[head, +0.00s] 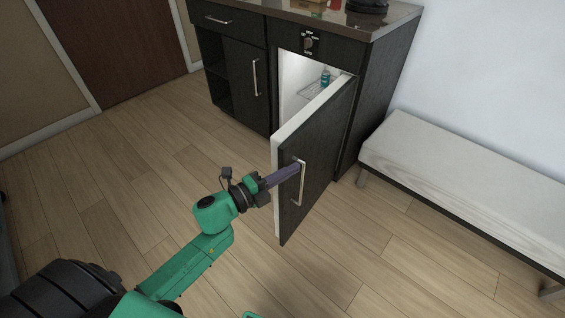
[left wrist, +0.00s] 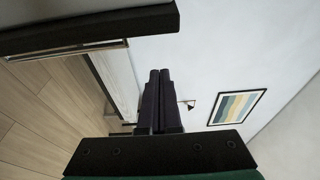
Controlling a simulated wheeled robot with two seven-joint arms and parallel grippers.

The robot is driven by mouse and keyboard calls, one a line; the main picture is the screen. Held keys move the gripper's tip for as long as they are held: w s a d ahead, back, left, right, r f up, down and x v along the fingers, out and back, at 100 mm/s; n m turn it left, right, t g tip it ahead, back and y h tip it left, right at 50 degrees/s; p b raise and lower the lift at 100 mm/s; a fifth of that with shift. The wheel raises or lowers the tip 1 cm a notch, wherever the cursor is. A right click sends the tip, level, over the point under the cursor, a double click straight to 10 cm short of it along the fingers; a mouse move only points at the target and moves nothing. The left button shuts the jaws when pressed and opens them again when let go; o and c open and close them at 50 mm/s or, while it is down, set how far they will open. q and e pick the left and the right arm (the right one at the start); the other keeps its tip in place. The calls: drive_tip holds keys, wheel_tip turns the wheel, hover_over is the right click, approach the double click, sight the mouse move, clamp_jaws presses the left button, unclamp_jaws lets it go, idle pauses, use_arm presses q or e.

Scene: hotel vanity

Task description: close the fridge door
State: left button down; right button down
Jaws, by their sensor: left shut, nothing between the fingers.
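The fridge door (head: 318,150) is dark with a white inner edge and stands wide open, swung out from the vanity cabinet. A vertical metal handle (head: 300,186) is on its outer face. The white fridge interior (head: 290,75) shows behind it, with a wire shelf and a blue bottle (head: 325,78). My left gripper (head: 296,170) is shut and empty, its purple fingers at the upper part of the handle in the head view; I cannot tell whether they touch. In the left wrist view, the shut fingers (left wrist: 158,100) point forward beside the dark door edge (left wrist: 95,25). My right gripper is not in view.
The dark vanity (head: 235,65) with its glossy countertop (head: 330,18) stands behind the door. A light bench (head: 465,165) stands to the right along the wall. The wooden floor (head: 130,180) left of the door is clear.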

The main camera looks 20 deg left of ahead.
sight(282, 161)
use_arm(q)
drive_tip(key=shift+w+a+f, duration=0.15)
drive_tip(key=shift+w+a, duration=0.8)
drive_tip(key=shift+w, duration=0.3)
drive_tip(key=shift+w+a, duration=0.1)
drive_tip(key=shift+a, duration=0.35)
drive_tip(key=shift+a, duration=0.1)
